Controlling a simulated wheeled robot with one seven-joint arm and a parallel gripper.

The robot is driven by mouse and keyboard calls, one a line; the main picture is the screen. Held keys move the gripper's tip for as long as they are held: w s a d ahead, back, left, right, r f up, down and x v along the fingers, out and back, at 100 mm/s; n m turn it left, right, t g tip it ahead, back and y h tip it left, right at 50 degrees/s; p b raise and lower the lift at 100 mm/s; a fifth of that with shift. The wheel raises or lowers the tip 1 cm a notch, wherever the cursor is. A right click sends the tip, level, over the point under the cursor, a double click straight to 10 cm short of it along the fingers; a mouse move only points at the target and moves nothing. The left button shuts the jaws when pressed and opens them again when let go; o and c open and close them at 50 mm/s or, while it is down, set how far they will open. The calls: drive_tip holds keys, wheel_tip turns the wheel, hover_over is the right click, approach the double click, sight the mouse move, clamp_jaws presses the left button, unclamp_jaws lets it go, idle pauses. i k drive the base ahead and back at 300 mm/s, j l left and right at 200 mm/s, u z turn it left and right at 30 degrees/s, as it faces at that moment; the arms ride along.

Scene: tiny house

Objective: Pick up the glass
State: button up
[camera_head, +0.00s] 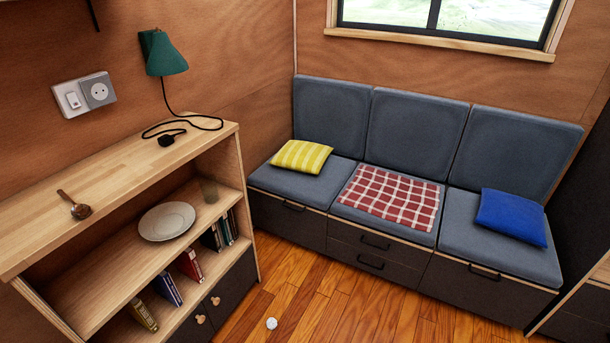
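A small clear glass (209,190) stands on the upper inner shelf of the wooden shelf unit at the left. It is at the shelf's right end, close under the top board. It is see-through and faint against the wood. A pale plate (167,221) lies on the same shelf to its left, a little apart from it. My gripper is not in view.
The unit's top board (110,190) holds a wooden ladle (75,206) and a black plug with cord (171,137). Books (189,264) fill parts of the lower shelf. A grey bench (385,225) runs along the back. A small white object (271,323) lies on the otherwise clear floor.

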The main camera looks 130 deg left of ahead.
sight(210, 190)
drive_tip(key=u, duration=5)
drive_tip(key=l+u, duration=0.45)
drive_tip(key=l, duration=0.25)
drive_tip(key=l+u, duration=0.4)
drive_tip(key=l, duration=0.35)
drive_tip(key=k+j, duration=0.05)
